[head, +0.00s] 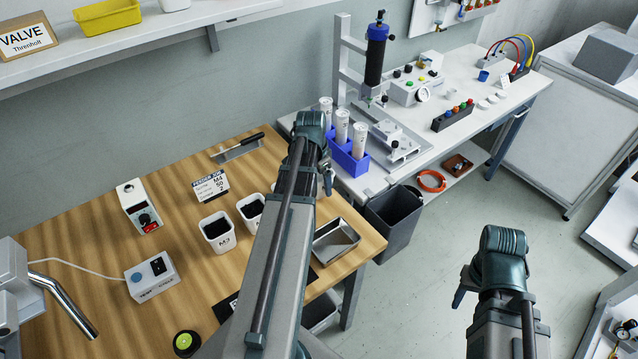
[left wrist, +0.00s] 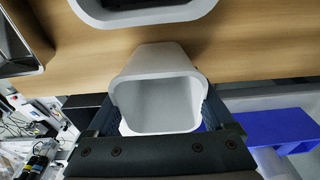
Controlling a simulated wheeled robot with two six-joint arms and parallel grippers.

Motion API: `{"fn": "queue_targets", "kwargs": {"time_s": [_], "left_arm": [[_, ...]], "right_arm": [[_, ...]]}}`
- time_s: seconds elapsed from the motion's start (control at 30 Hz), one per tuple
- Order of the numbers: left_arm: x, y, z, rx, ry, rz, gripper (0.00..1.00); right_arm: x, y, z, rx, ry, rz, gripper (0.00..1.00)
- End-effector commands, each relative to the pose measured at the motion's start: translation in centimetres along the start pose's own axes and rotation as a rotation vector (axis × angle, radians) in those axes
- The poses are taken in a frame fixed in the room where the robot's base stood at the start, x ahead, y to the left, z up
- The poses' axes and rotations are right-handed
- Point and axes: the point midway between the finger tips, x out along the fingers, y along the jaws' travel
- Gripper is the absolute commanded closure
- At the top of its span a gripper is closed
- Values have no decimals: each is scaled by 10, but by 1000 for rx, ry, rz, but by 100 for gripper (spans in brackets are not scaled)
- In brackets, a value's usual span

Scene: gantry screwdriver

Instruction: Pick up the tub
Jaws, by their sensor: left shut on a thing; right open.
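A white tub (left wrist: 158,95) with an open mouth and a pale, empty-looking inside is between the fingers of my left gripper (left wrist: 158,115) in the left wrist view. The fingers press on its two sides. I cannot tell whether its base touches the wooden table. In the head view the left gripper (head: 325,172) is mostly covered by its own wrist, and the held tub is hidden behind the arm. My right gripper (head: 488,285) is open and empty over the floor at the lower right, its fingers largely hidden.
A white M3 tub (head: 212,229) and another tub (head: 247,206) with dark contents stand on the wooden table (head: 90,230). A metal tray (head: 336,241) lies near the table's right edge. Beyond are a blue rack (head: 349,160), a grey bin (head: 388,222) and the white bench.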

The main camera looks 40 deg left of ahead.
Motion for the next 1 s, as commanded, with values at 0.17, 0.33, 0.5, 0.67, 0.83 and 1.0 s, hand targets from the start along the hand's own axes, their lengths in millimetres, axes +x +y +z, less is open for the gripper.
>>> {"fn": "queue_targets", "kwargs": {"time_s": [0.17, 0.33, 0.5, 0.67, 0.83, 1.0], "left_arm": [[0, 0, 0, 0, 0, 0, 68], [-2, 0, 0, 0, 0, 0, 68], [-12, 0, -1, 0, 0, 0, 68], [-30, 0, -4, 0, 0, 0, 68], [-56, 0, -7, 0, 0, 0, 68], [-82, 0, -10, 0, 0, 0, 68]], "right_arm": [[0, 0, 0, 0, 0, 0, 50], [-2, 0, 0, 0, 0, 0, 50], [-12, 1, 1, 0, 0, 0, 50], [-30, 3, 2, 0, 0, 0, 50], [-56, 5, 3, 1, 0, 0, 50], [-82, 8, 5, 1, 0, 0, 50]]}}
